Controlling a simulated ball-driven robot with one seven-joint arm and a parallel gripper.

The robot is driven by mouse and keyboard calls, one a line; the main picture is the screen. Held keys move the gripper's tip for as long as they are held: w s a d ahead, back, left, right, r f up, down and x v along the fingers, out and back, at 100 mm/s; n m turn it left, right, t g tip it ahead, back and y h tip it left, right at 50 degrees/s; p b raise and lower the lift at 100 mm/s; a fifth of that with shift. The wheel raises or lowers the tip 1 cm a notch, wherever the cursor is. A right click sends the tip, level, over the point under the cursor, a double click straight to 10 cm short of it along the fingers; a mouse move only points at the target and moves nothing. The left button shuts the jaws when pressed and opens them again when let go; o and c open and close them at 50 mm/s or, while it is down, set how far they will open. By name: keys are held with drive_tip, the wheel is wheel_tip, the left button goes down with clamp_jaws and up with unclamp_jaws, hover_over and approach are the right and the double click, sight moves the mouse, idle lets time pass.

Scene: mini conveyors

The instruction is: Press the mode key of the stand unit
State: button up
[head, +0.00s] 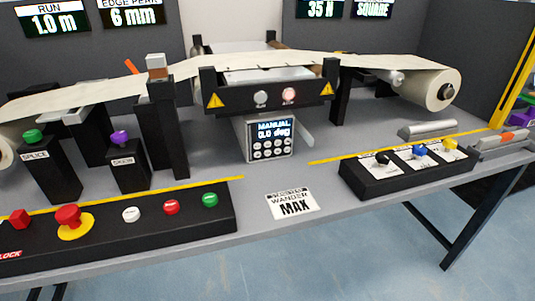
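The stand unit (244,146) is a small light-grey control box under the black web-guide frame, at the middle of the head view. Its lit display (270,130) reads "MANUAL" and "0.0 deg". Below the display are two rows of small round dark keys (268,150). Their labels are too small to read, so I cannot tell which one is the mode key. No key shows a clear sign of being pressed. My gripper is not in view, and nothing covers the front of the unit.
The black frame (240,104) above the unit has two lamps, the right one lit pinkish. A grey lever (303,134) is right of the unit. Black SPLICE (50,172) and SKEW (129,170) posts stand left. A button panel (110,240) and knob box (365,185) line the front.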

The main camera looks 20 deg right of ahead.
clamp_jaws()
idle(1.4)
